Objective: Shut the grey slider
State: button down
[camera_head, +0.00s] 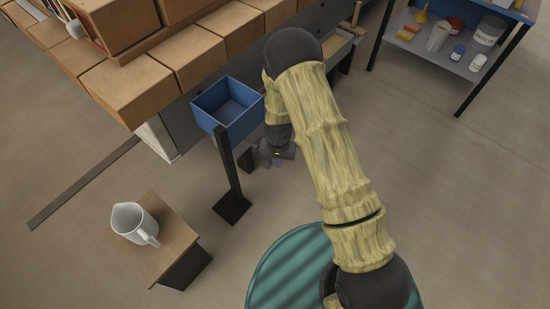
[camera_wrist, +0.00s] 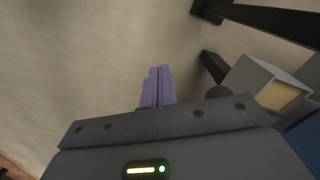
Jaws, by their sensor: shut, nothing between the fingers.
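A grey open box-shaped piece with a tan inside (camera_head: 338,46) juts from the grey side of the brick stand, right of my upper arm; it may be the grey slider, and my arm hides part of it. A grey box with a tan inside also shows at the right of the wrist view (camera_wrist: 270,82); I cannot tell if it is the same piece. My gripper (camera_head: 277,162) points down over the floor, right of the blue box's post. Its purple fingers (camera_wrist: 157,86) are together and empty, apart from the grey box.
A blue open box (camera_head: 230,125) stands on a black post (camera_head: 231,175) left of my gripper. A small table (camera_head: 165,245) with a white jug (camera_head: 133,222) is at lower left. A shelf (camera_head: 440,52) is at upper right.

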notch_tip(320, 180, up, 8)
jog(key=p, duration=0.7)
dwell(0.6)
jog(key=s+d+r+t, duration=0.15)
jog(key=d+r, duration=0.25)
jog(key=r, duration=0.4)
jog(key=s+d+r+n, duration=0.1)
jog(key=s+d+r, duration=0.25)
jog(key=r, duration=0.35)
jog(key=s+d+r+t, duration=0.15)
jog(key=d+r, duration=0.25)
jog(key=r, duration=0.4)
jog(key=s+d+r, duration=0.4)
jog(key=s+r, duration=0.1)
jog(key=s, duration=0.3)
notch_tip(320, 180, up, 28)
jog(key=p, duration=2.8)
jog(key=shift+w+n, duration=0.3)
